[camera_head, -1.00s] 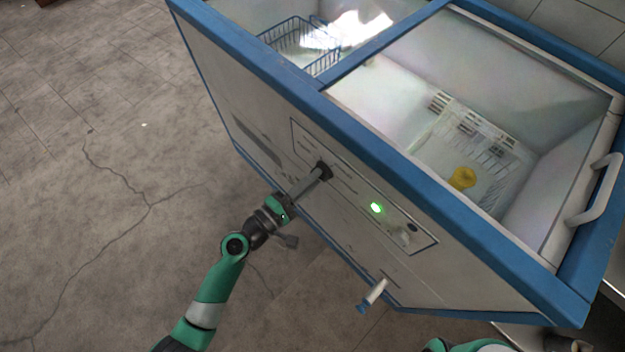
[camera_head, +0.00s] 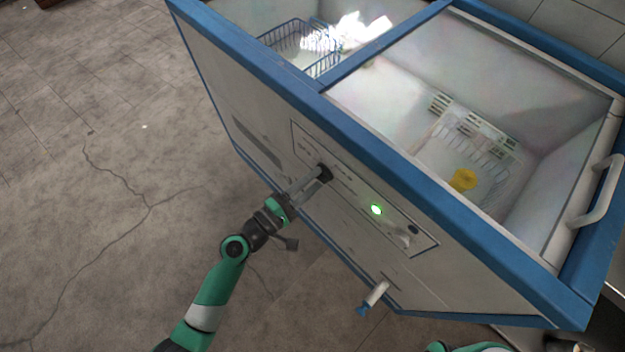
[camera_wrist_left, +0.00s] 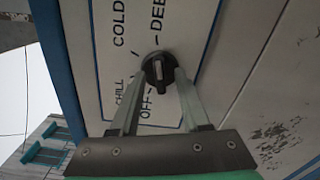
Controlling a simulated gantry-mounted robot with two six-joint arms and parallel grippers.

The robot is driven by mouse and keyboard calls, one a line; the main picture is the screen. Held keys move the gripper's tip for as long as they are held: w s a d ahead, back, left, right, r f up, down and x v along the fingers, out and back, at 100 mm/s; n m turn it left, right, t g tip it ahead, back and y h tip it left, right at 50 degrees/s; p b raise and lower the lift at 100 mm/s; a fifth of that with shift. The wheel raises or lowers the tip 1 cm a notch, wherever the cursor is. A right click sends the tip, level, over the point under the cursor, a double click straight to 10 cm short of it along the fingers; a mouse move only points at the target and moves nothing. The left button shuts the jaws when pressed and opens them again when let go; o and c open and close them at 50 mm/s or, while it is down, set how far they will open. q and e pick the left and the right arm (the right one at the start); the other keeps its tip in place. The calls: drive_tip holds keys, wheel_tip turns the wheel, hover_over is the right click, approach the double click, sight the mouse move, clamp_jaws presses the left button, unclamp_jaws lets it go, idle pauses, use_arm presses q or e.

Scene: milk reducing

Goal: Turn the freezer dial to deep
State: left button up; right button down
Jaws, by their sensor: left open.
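The black round dial (camera_head: 326,172) is on the freezer's front control panel. In the left wrist view the dial (camera_wrist_left: 158,69) has a pale line across its face, and the words COLD, CHILL, OFF and a partly covered DEEP are printed around it. I cannot tell which end of the line is the pointer. My left gripper (camera_head: 316,177) is at the dial. In the wrist view its open fingers (camera_wrist_left: 158,90) reach up to either side of the dial's lower part; contact is unclear. My right gripper is out of view.
The chest freezer has a blue rim (camera_head: 395,150) and an open-looking top with a wire basket (camera_head: 290,38) and a yellow item (camera_head: 463,180) inside. A green light (camera_head: 376,210) glows right of the dial. A spout-like part (camera_head: 375,293) juts out lower down. The floor at left is clear.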

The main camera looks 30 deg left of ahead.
use_arm(q)
drive_tip(key=p+v, duration=0.1)
drive_tip(key=v, duration=1)
drive_tip(key=shift+s, duration=0.3)
